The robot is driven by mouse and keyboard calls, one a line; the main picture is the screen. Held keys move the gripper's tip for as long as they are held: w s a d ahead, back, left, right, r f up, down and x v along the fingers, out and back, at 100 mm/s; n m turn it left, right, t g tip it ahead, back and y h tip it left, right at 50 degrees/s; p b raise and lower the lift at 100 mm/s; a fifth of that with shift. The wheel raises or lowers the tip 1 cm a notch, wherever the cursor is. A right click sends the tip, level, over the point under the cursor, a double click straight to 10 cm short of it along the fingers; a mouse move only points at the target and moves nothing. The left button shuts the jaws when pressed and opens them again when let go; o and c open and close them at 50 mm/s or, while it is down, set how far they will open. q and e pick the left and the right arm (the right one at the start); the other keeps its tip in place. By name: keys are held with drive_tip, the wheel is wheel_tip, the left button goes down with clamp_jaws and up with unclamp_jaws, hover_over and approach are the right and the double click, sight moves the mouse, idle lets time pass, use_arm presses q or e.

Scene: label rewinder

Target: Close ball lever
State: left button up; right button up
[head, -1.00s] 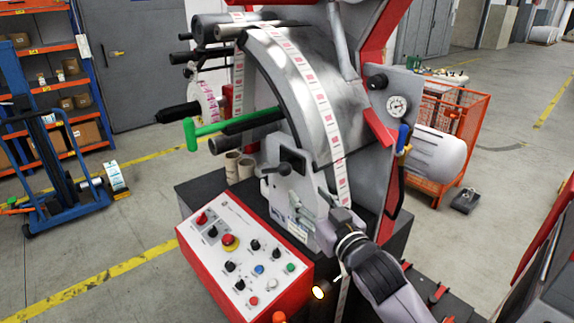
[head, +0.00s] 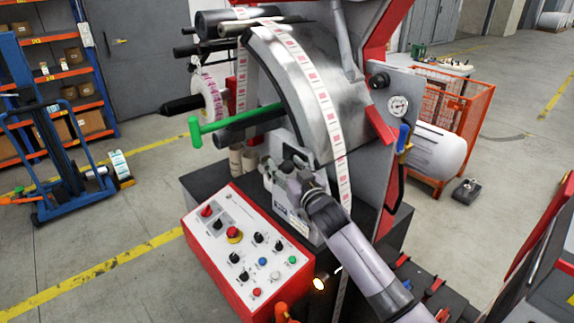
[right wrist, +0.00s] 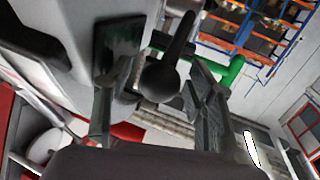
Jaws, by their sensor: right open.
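The ball lever (right wrist: 162,78) shows in the right wrist view as a dark rod ending in a round black ball. My right gripper (right wrist: 160,85) is open, with one finger on each side of the ball. I cannot tell whether either finger touches it. In the head view my right gripper (head: 290,170) is at the grey bracket on the front of the label rewinder (head: 345,110), and it mostly hides the ball lever there. My left gripper is not in view.
A green T-handle (head: 235,120) sticks out left of the bracket. A control panel (head: 245,250) with buttons and knobs is below. A label strip (head: 325,105) runs down beside my right gripper. An orange mesh cage (head: 455,105) stands behind at right.

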drive_tip(key=shift+c, duration=0.2)
clamp_jaws()
idle(0.5)
